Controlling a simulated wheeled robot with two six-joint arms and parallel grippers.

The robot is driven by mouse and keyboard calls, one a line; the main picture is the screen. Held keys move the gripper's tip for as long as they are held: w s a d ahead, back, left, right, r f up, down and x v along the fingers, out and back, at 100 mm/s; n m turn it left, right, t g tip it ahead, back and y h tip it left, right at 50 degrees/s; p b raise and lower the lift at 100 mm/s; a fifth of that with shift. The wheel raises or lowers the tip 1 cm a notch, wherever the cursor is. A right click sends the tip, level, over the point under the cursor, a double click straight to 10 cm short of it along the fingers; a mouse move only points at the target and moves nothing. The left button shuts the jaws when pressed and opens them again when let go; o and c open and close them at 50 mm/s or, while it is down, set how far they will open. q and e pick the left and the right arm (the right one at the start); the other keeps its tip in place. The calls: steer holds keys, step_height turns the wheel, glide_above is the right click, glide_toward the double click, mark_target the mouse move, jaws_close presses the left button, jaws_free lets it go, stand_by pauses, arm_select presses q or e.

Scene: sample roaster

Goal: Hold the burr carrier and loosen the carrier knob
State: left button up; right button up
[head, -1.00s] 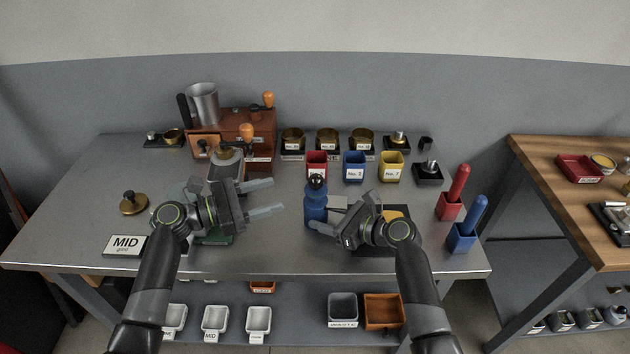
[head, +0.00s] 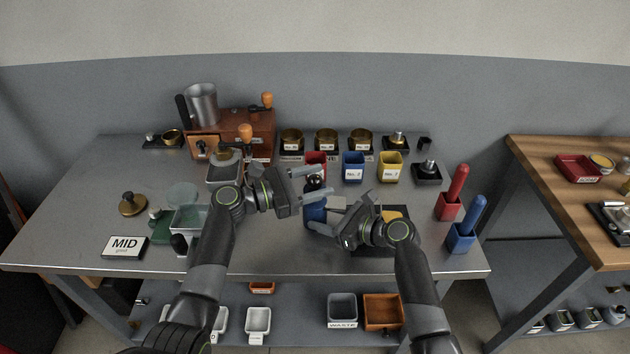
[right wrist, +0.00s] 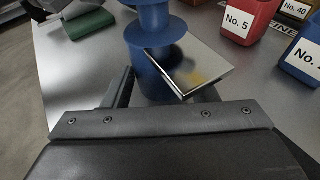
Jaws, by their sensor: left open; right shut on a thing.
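The blue burr carrier (head: 315,210) stands upright on the table, with flanges around its body, and a dark round carrier knob (head: 315,182) is on top. My right gripper (head: 338,216) is shut on the carrier from the right and front. In the right wrist view the blue carrier (right wrist: 153,50) rises between its fingers (right wrist: 160,95), and the knob is out of frame. My left gripper (head: 318,182) is open at the height of the knob, its fingers pointing right. In the picture the knob lies between them; whether they touch it I cannot tell.
A shiny square plate (right wrist: 195,66) is right beside the carrier. Red (head: 317,160), blue (head: 353,166) and yellow (head: 390,166) cups stand behind. A brown grinder (head: 240,130) is at back left, and a MID sign (head: 124,246) at front left. Red and blue handled tools stand at right.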

arm_select(q)
steer(key=c, duration=0.9)
steer(key=n+t+y, duration=0.1)
steer(key=t, duration=0.1)
steer(key=shift+n+t, duration=0.3)
steer(key=shift+n, duration=0.1)
steer(key=shift+c, duration=0.2)
steer(key=shift+n+t+y, duration=1.4)
steer(key=shift+t, duration=0.4)
steer(key=o, duration=0.9)
steer(key=shift+o, duration=0.2)
